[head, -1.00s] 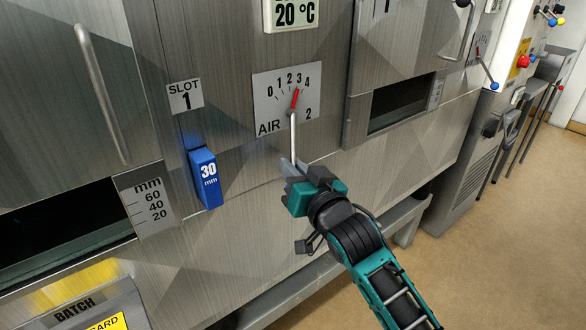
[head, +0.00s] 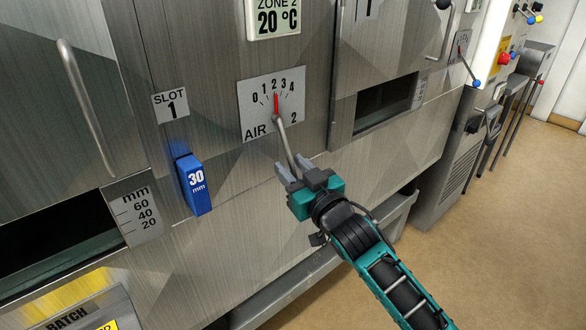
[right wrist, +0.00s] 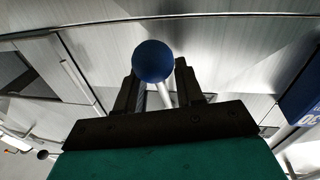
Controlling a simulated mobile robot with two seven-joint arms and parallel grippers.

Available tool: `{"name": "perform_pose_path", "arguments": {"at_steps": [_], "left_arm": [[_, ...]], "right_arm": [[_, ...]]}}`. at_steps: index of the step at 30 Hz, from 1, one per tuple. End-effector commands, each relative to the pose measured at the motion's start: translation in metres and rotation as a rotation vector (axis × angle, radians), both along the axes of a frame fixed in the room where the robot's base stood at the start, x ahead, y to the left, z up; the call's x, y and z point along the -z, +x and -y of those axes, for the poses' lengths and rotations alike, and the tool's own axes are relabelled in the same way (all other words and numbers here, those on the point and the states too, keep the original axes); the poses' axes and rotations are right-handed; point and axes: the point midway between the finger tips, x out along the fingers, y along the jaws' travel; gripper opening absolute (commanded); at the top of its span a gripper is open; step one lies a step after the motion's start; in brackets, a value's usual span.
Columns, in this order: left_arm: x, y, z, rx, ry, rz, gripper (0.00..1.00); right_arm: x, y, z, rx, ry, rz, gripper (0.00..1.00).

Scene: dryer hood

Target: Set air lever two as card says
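Air lever two (head: 286,142) is a silver rod below a red pointer on the white AIR 2 scale plate (head: 257,125). The red pointer (head: 276,103) stands at about 2. The rod slants down and right to my right gripper (head: 299,171). In the right wrist view, the lever's blue ball (right wrist: 153,61) is near the fingertips, and its rod runs between the fingers. My right gripper is open, one finger either side, with a gap showing. My left gripper is out of view.
A blue 30 mm block (head: 194,185) sticks out left of the lever, below the SLOT 1 label (head: 170,105). A long door handle (head: 85,108) stands at far left. Another lever with a blue ball (head: 476,84) is at upper right. Floor is clear at right.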

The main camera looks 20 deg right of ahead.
Motion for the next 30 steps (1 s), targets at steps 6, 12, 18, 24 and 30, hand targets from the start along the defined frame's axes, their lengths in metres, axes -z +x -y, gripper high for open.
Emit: {"name": "perform_pose_path", "arguments": {"at_steps": [6, 12, 18, 24, 30], "left_arm": [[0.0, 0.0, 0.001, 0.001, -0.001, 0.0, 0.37], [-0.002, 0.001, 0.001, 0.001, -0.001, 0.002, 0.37], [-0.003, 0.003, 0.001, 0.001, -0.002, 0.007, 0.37], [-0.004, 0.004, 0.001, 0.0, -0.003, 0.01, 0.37], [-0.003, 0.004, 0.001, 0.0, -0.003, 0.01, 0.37]], "right_arm": [[0.0, -0.003, 0.0, -0.001, 0.001, 0.0, 0.37], [0.002, -0.027, 0.005, -0.001, 0.001, -0.002, 0.37], [0.006, -0.064, 0.011, 0.0, 0.001, -0.004, 0.37], [0.008, -0.098, 0.017, 0.0, 0.0, -0.004, 0.37], [0.009, -0.119, 0.021, 0.0, 0.0, -0.002, 0.37]]}}
